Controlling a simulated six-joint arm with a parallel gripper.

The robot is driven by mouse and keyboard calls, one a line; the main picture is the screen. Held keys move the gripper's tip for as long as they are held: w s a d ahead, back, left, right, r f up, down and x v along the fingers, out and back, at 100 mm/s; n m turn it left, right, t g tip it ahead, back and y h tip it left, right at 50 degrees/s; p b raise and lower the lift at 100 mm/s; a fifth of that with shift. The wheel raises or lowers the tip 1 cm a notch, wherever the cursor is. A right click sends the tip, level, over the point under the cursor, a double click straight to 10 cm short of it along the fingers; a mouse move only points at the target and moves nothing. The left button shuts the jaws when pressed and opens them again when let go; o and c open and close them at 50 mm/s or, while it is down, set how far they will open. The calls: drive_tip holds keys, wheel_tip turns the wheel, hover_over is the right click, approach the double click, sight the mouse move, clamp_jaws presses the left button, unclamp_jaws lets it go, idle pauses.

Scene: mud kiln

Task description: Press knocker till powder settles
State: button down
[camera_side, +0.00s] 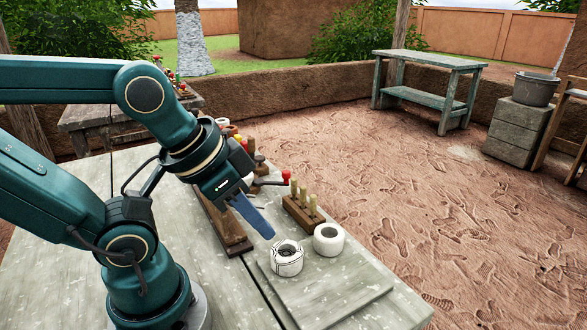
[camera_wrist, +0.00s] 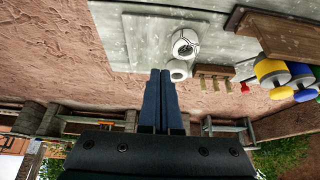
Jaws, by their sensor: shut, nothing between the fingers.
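A white round pot (camera_side: 287,268) with dark line markings and a dark opening stands on a flat grey board (camera_side: 325,300). It also shows in the wrist view (camera_wrist: 186,49). A plain white pot (camera_side: 328,248) stands beside it, also in the wrist view (camera_wrist: 177,74). A red knob (camera_side: 286,176) on a dark bar is at the far side, perhaps the knocker; I cannot tell for sure. My gripper (camera_side: 268,234) is shut and empty, its blue fingers pointing down and right, just above and left of the marked pot. No powder can be made out.
A wooden rack with upright pegs (camera_side: 300,215) stands behind the pots. A brown wooden plank or base (camera_side: 232,238) lies left of them. Blue and yellow containers (camera_wrist: 270,70) show in the wrist view. The front right of the grey board is clear.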

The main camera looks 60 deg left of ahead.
drive_tip(key=w+r+n+t, duration=0.3)
drive_tip(key=w+r+n, duration=0.5)
drive_tip(key=w+n, duration=0.2)
drive_tip(key=w+a+r+n+t, duration=0.2)
drive_tip(key=w+a+r+n, duration=0.2)
drive_tip(key=w+a+n, duration=0.6)
drive_tip(key=w+a+f+n+y, duration=0.2)
drive_tip(key=a+n, duration=0.3)
drive_tip(key=a, duration=0.4)
drive_tip(key=w+a+f+n+y, duration=0.2)
drive_tip(key=a+n, duration=0.3)
drive_tip(key=a, duration=0.4)
drive_tip(key=s+a+f+n+g, duration=0.1)
drive_tip(key=s+a+f+n, duration=0.1)
drive_tip(key=a, duration=0.4)
drive_tip(key=s+a+f+n+g+y, duration=0.1)
drive_tip(key=s+a+f+n+g, duration=0.1)
drive_tip(key=s+a+f, duration=0.2)
drive_tip(key=a+f, duration=0.2)
drive_tip(key=a, duration=0.1)
drive_tip(key=shift+s+f, duration=0.15)
drive_tip(key=shift+s, duration=0.25)
